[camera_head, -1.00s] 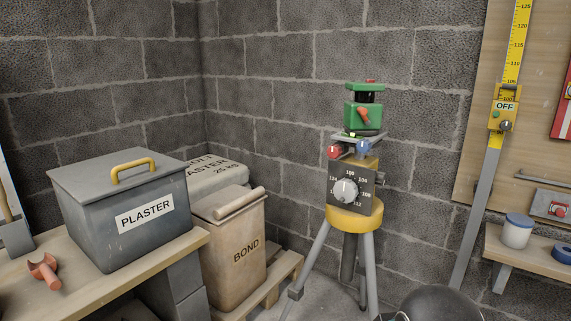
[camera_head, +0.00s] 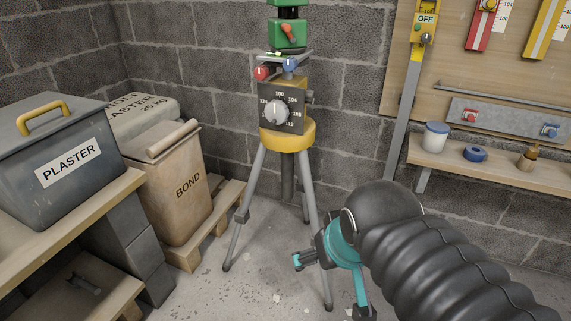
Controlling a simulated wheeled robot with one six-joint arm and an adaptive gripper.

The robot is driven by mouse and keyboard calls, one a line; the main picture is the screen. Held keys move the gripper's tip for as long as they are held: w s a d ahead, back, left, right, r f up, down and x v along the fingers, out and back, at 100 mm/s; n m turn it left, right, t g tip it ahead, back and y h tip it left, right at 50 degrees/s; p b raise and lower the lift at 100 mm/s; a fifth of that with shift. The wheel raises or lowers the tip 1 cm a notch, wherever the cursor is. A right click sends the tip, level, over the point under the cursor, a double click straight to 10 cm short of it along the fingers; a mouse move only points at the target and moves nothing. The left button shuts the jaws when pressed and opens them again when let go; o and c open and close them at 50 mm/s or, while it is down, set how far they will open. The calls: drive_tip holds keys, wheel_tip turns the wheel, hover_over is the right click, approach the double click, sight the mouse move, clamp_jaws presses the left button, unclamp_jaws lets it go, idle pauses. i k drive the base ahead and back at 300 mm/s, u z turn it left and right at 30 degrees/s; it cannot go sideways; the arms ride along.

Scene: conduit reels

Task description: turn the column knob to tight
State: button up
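A yellow-topped tripod (camera_head: 289,136) stands on the floor near the back wall. It carries a dark dial plate with a white pointer knob (camera_head: 277,112), a red knob (camera_head: 262,73) and a blue knob (camera_head: 289,65). A small dark knob (camera_head: 309,97) sticks out on the right side of the column. No "tight" mark is readable, so I cannot tell which knob is the column knob. My gripper (camera_head: 331,286) is teal, below and right of the tripod head. Its fingers are spread apart, with nothing seen between them, and it touches no knob.
A green instrument (camera_head: 288,36) sits on top of the tripod. A shelf (camera_head: 470,168) on the right holds a white jar (camera_head: 435,137) and blue tape (camera_head: 475,154).

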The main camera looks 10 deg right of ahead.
sight(309, 95)
drive_tip(key=k, duration=0.5)
drive_tip(key=u, duration=1)
drive_tip(key=i, duration=0.75)
drive_tip(key=z, duration=1.6)
